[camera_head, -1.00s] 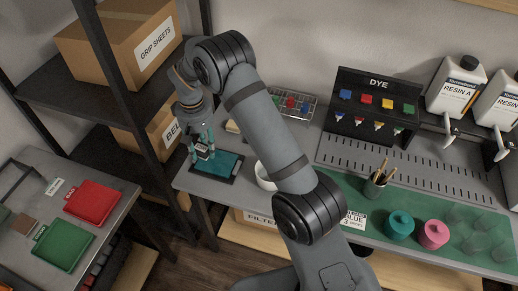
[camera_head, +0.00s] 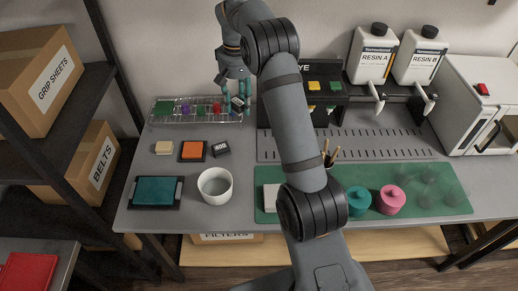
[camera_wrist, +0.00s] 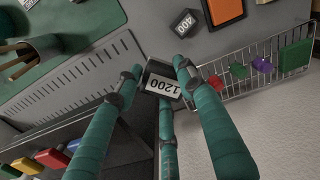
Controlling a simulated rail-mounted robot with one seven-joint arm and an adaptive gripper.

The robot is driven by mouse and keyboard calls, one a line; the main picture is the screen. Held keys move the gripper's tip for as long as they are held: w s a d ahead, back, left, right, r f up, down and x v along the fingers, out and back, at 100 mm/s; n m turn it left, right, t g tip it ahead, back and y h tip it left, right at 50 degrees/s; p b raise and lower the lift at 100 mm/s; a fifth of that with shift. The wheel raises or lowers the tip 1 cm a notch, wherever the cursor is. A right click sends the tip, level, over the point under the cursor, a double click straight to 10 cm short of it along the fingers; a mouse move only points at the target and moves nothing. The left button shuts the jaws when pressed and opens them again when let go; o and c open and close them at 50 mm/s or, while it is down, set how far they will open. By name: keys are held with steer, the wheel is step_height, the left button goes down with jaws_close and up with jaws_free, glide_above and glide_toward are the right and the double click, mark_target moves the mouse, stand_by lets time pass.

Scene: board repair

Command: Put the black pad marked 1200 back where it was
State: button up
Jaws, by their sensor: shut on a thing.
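The black pad marked 1200 (camera_wrist: 162,83) is between the teal fingers of my gripper (camera_wrist: 155,75) in the wrist view, its white label facing the camera. In the head view my gripper (camera_head: 238,92) is shut on the pad (camera_head: 238,103), above the right end of the wire rack (camera_head: 190,117), left of the dye stand. Whether the pad touches the rack cannot be told. A similar black pad marked 400 (camera_head: 221,148) lies on the bench in front of the rack, and shows in the wrist view (camera_wrist: 186,23).
An orange-topped block (camera_head: 193,151) and a cream block (camera_head: 164,147) lie left of the 400 pad. A teal board in a black holder (camera_head: 155,191) and a white cup (camera_head: 215,187) are nearer. The dye stand (camera_head: 327,103) stands right of my gripper. The rack holds several coloured pieces.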

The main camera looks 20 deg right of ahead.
mark_target(243, 153)
steer(key=shift+s, duration=0.55)
steer(key=shift+s+a, duration=0.2)
steer(key=shift+s, duration=0.35)
steer(key=shift+s+a+f, duration=0.1)
steer(key=shift+s+f, duration=0.05)
steer(key=shift+f, duration=0.15)
step_height(243, 153, down, 18)
steer(key=shift+r, duration=0.25)
steer(key=shift+f, duration=0.1)
steer(key=shift+f, duration=0.15)
steer(key=o, duration=1.1)
